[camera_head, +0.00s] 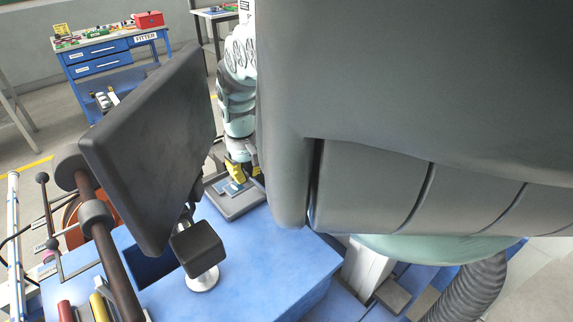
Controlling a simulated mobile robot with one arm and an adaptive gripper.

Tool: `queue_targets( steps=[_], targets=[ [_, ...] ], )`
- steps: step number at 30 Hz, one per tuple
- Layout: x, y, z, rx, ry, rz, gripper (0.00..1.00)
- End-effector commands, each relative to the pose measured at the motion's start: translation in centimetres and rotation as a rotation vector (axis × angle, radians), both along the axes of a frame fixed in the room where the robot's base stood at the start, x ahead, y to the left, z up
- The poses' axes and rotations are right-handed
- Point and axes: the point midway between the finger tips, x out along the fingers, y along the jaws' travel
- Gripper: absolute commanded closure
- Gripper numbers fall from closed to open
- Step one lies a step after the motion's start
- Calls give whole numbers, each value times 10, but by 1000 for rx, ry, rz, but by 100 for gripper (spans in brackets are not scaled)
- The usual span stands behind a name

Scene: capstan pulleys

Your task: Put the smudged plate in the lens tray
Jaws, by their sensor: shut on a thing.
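My gripper (246,173), with yellow on its fingers, is low over a shallow dark grey tray (242,211) on the blue bench top. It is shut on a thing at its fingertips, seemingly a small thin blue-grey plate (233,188). The plate shows just below the fingers, inside the tray's outline. Another blue-grey patch seems to lie beside it. The view is too small to show a smudge, a label on the tray, or whether the plate touches the tray floor. My arm hides the tray's far right part.
A dark flat panel (160,145) on a jointed stand rises left of the tray. A small black block (198,247) on a round white base stands in front. The blue bench top (270,262) is bare nearby. A blue workbench (100,55) stands far left.

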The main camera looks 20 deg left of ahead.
Motion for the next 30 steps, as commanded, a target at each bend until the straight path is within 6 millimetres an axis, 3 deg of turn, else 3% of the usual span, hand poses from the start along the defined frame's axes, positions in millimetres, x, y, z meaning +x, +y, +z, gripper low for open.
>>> queue_targets(
  steps=[18, 29, 30],
  targets=[
    [-2, 1, -47, 0, 4, 3, 100],
    [0, 0, -53, -2, -1, 2, 100],
    [0, 0, -53, -2, -1, 2, 85]
  ],
)
